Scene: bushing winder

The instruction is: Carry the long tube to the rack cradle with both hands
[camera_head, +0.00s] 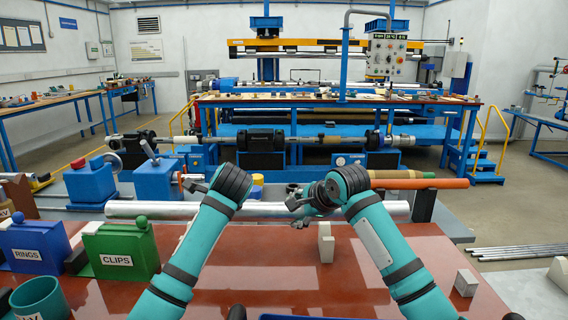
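A long silver tube (270,210) lies left to right behind the red-brown worktop, its middle partly covered by my arms. An orange-and-brown tube (425,183) lies further back at the right, near a dark upright support (424,206). I cannot tell which support is the rack cradle. My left gripper (194,183) is beyond my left wrist, above and behind the silver tube; its fingers are mostly hidden. My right gripper (297,209) points left in front of the silver tube. Its fingers look spread and hold nothing visible. I cannot tell whether it touches the tube.
A blue RINGS bin (37,246), a green CLIPS bin (121,250) and a teal cup (40,298) stand at the left. Pale blocks (326,246) (466,282) stand on the worktop. The worktop between my arms is mostly clear. Blue winding machinery (265,150) stands behind.

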